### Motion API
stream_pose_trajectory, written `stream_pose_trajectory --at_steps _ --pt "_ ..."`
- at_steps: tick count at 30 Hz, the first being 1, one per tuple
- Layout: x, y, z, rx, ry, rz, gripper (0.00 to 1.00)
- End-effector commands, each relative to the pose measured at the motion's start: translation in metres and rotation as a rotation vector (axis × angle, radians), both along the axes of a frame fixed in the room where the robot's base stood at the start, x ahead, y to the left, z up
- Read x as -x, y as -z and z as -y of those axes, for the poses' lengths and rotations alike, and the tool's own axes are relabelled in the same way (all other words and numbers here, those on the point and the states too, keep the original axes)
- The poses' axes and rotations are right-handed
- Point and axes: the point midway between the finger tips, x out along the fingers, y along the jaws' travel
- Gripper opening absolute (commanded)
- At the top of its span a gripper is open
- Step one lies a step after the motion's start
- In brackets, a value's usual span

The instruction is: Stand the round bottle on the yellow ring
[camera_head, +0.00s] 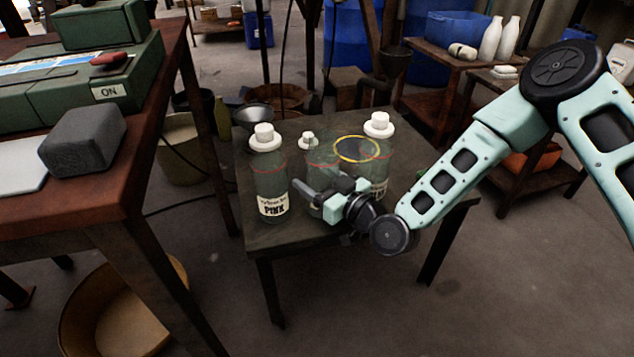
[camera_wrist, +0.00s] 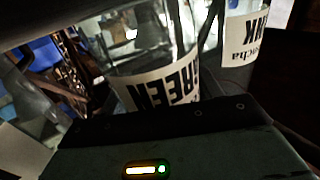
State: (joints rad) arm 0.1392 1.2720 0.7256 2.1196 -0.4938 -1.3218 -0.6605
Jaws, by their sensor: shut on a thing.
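My gripper (camera_head: 325,190) is shut on the middle clear bottle (camera_head: 319,162), which has a small white stopper and a red line. In the wrist view this bottle (camera_wrist: 155,60) looks round and bears a GREEN label, upside down in the picture. The bottle looks upright; I cannot tell whether it touches the table. The yellow ring (camera_head: 338,154) shows just right of and behind it, partly overlapped by the right bottle. My gripper hides the held bottle's lower part.
A white-capped PINK bottle (camera_head: 270,178) stands close on the left; it also shows in the wrist view (camera_wrist: 243,40). Another white-capped bottle (camera_head: 381,160) stands on the right. The small dark table (camera_head: 290,236) has bare room at its front.

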Motion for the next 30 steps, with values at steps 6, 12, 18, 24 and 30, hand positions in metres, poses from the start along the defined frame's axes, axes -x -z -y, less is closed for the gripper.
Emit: stream_pose_trajectory --at_steps 6,12,18,24,30 --pt "0.000 -0.001 0.000 -0.002 0.000 0.004 0.29" --pt "0.000 0.003 0.000 -0.001 0.000 0.001 0.72" --pt "0.000 0.003 0.000 -0.001 0.000 0.001 0.86" --pt "0.000 0.005 0.000 -0.001 0.000 0.000 0.86" --pt "0.020 0.000 0.018 0.002 -0.002 -0.004 0.86"
